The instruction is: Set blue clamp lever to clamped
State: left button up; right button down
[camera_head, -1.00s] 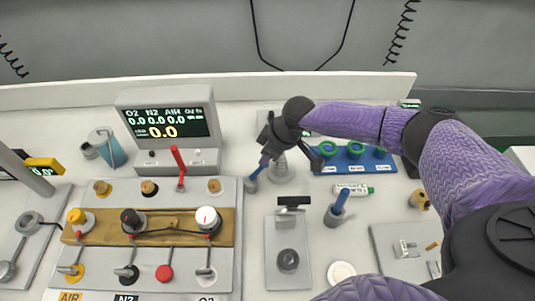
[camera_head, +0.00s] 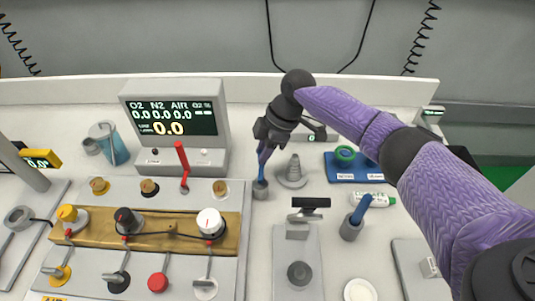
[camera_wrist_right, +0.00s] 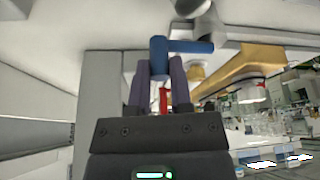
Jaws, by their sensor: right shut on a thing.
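A blue lever (camera_head: 263,168) stands nearly upright on a small round grey base (camera_head: 260,190), right of the gas panel. My right gripper (camera_head: 265,148) reaches it from above and is shut on its upper part. In the right wrist view the blue lever (camera_wrist_right: 159,58) sits between the two fingers (camera_wrist_right: 158,85), with a blue bar running to the right. A second blue lever (camera_head: 362,209) stands tilted right on its own grey base, apart from my gripper. My left gripper is not in view.
The display box (camera_head: 176,122) and its red lever (camera_head: 182,163) stand left of my gripper. A grey cone (camera_head: 292,172) is close on its right. A black-handled fixture (camera_head: 308,203) stands in front, and a blue tray (camera_head: 345,172) lies farther right.

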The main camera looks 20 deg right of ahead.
jog(key=shift+w+a+n, duration=0.1)
jog(key=shift+n, duration=0.2)
dwell(0.4)
jog(key=c, duration=0.5)
grip_release()
jog(key=shift+c, duration=0.2)
jog(key=p+v, duration=0.2)
jog(key=v, duration=0.8)
